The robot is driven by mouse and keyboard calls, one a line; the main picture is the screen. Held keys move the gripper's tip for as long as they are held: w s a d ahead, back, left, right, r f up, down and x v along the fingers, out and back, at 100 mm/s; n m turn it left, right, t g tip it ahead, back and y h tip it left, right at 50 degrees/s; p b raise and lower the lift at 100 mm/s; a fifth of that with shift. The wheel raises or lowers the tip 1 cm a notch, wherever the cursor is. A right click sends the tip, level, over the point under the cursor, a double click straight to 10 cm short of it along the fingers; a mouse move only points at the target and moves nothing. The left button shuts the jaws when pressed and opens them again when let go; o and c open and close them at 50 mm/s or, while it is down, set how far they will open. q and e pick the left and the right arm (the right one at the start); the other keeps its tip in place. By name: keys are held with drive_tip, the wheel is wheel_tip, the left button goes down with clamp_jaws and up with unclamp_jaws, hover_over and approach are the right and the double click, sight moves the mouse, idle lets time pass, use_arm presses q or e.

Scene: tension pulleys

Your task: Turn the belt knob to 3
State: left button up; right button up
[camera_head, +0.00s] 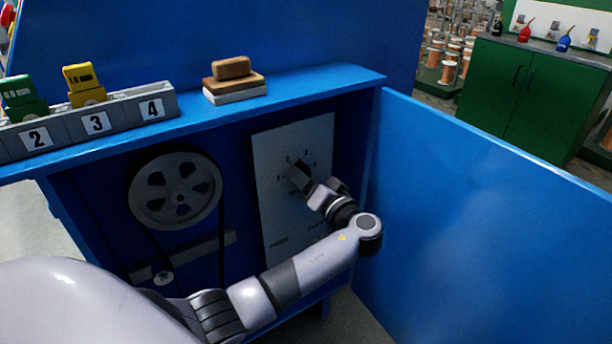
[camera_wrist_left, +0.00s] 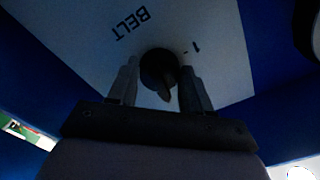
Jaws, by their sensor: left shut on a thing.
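The belt knob (camera_wrist_left: 158,68) is a dark round knob on a pale panel (camera_head: 266,165) inside the blue cabinet. My left gripper (camera_wrist_left: 158,88) is shut on it, one finger on each side. In the head view my left gripper (camera_head: 306,180) reaches the panel below small dial numerals and covers most of the knob. In the left wrist view the word BELT and a mark 1 show beside the knob; other marks are hidden. I cannot tell which number the knob points to. My right gripper is not in view.
A spoked pulley (camera_head: 176,190) with a belt is left of the panel. An open blue door (camera_head: 490,220) stands close to the right of my left arm. Above, a numbered rack (camera_head: 66,130) and a wooden block (camera_head: 232,80) sit on the ledge.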

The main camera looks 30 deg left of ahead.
use_arm(q)
drive_tip(key=shift+m+p, duration=0.65)
drive_tip(key=shift+m, duration=0.95)
drive_tip(key=o, duration=1)
drive_tip(key=shift+o, duration=0.2)
drive_tip(key=shift+s+d, duration=0.1)
drive_tip(key=shift+d, duration=0.05)
drive_tip(key=v, duration=0.7)
